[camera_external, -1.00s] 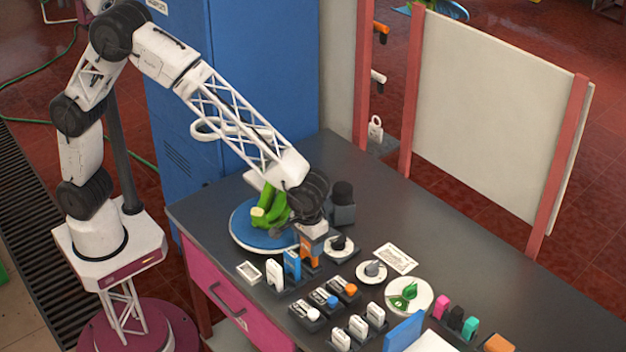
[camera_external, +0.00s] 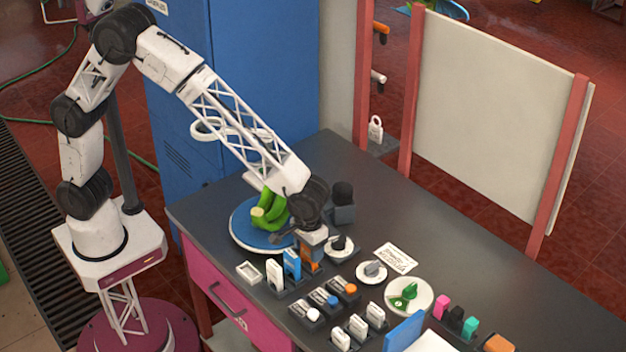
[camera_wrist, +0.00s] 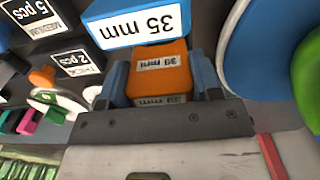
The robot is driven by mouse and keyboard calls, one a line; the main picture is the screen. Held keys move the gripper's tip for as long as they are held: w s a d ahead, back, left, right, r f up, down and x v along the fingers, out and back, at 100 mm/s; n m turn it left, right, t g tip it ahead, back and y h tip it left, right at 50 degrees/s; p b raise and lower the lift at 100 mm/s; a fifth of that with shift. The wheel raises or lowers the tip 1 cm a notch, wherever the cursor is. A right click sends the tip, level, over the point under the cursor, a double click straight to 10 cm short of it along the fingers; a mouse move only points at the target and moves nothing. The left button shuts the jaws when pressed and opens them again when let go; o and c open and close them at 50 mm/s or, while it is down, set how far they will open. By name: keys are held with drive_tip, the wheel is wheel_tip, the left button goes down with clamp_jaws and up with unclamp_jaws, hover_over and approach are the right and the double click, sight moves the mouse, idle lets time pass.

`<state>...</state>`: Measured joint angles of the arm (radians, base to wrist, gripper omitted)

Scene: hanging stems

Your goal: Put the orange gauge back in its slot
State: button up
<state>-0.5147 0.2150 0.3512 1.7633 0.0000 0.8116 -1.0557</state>
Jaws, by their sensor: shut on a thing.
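The orange gauge (camera_wrist: 160,65) with a mm label is between the two blue fingers of my gripper (camera_wrist: 162,84) in the wrist view. The gripper is shut on it. In the external view my gripper (camera_external: 313,246) points down over the rack, and the orange gauge (camera_external: 311,265) shows beneath it. It is upright, at the right end of the row, beside the blue gauge (camera_external: 291,264). The blue gauge, labelled 35 mm, also shows in the wrist view (camera_wrist: 140,22). The slot is hidden by the gauge, and I cannot tell how deep the gauge sits.
A white gauge (camera_external: 274,274) and a small white tray (camera_external: 249,272) are left of the blue gauge. A round blue plate (camera_external: 243,236) with a green thing (camera_external: 268,210) is close behind the gripper.

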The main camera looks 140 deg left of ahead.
drive_tip(key=o, duration=1)
drive_tip(key=shift+c, duration=0.2)
drive_tip(key=shift+r, duration=0.15)
drive_tip(key=shift+r, duration=3.75)
drive_tip(key=shift+d+r, duration=0.1)
drive_tip(key=shift+d, duration=0.05)
